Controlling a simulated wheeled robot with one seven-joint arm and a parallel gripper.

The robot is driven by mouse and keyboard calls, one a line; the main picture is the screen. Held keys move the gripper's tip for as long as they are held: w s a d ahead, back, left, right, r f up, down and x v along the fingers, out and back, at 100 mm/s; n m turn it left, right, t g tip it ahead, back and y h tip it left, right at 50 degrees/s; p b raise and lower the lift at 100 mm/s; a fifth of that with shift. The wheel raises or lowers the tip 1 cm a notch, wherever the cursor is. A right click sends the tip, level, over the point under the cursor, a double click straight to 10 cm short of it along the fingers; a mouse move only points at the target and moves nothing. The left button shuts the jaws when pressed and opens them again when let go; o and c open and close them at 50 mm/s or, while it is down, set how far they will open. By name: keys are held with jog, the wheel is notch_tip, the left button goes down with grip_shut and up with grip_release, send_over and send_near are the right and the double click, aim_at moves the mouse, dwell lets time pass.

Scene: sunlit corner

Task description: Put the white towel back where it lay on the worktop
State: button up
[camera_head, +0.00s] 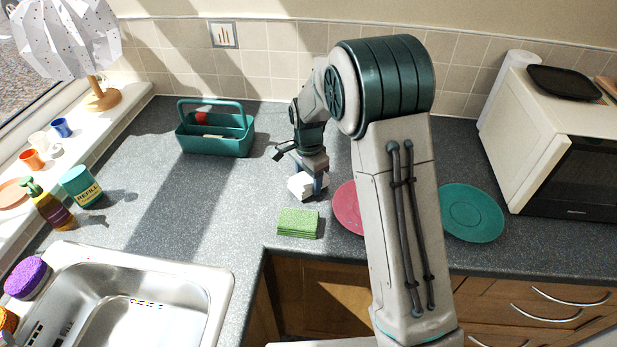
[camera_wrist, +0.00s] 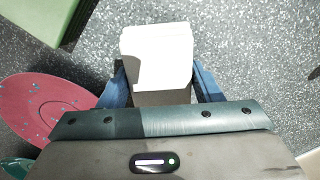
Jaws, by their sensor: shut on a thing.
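The white towel (camera_head: 301,186) is a small folded block at my gripper (camera_head: 308,188), low over the grey worktop (camera_head: 225,225). In the wrist view the towel (camera_wrist: 157,55) sits between the two blue fingers of my gripper (camera_wrist: 160,85), which are shut on it. The views do not show clearly whether the towel touches the worktop. A green folded cloth or sponge (camera_head: 298,223) lies just in front of the towel in the head view. It also shows at the top left of the wrist view (camera_wrist: 38,22).
A red plate (camera_head: 347,207) lies partly behind my arm, with a teal plate (camera_head: 471,212) to its right. A teal caddy (camera_head: 215,130) stands at the back. The sink (camera_head: 140,300) is front left; a microwave (camera_head: 555,140) stands right. The worktop between caddy and sink is clear.

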jog(key=shift+f, duration=0.45)
jog(key=shift+f, duration=0.15)
jog(key=o, duration=0.9)
